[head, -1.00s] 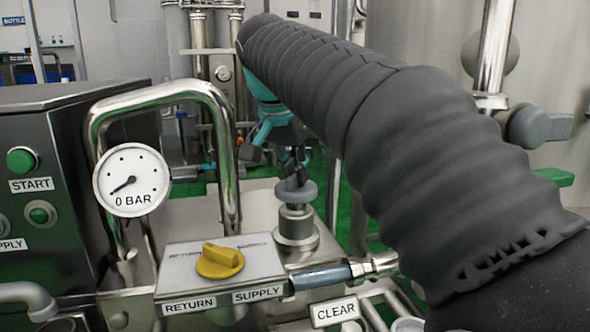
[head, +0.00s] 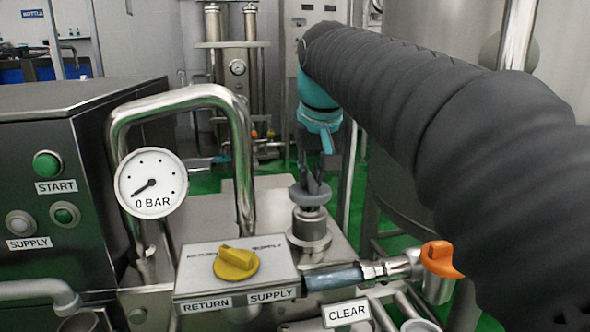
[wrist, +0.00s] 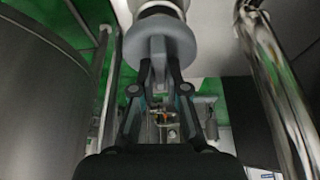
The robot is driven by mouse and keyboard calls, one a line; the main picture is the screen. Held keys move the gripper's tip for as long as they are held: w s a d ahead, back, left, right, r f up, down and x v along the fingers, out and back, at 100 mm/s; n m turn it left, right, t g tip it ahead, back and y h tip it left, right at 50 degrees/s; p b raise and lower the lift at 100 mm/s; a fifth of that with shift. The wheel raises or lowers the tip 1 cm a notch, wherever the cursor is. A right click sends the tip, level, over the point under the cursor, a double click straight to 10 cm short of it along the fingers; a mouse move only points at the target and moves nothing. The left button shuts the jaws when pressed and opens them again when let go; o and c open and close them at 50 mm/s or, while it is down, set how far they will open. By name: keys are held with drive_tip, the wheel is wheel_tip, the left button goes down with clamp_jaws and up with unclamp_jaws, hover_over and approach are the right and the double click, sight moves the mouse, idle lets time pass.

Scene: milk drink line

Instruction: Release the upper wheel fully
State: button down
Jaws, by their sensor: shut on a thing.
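The grey upper wheel (head: 309,200) sits on top of a steel stem on the metal housing, to the right of the bent pipe. It also shows at the top middle of the wrist view (wrist: 160,44). My gripper (head: 311,183) comes down from above onto the wheel. In the wrist view its dark fingers (wrist: 160,72) converge at the wheel and are shut on it. The exact contact is partly hidden by the fingers.
A gauge (head: 151,186) reads 0 BAR. A yellow knob (head: 236,263) sits on the RETURN/SUPPLY box, left of the wheel. An orange handle (head: 441,259) is at the right, under my arm. The bent steel pipe (head: 243,165) rises close left of my gripper.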

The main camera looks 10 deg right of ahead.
drive_tip(key=shift+n, duration=0.4)
drive_tip(key=c, duration=1.2)
unclamp_jaws()
drive_tip(key=v, duration=1.2)
drive_tip(key=shift+d, duration=0.15)
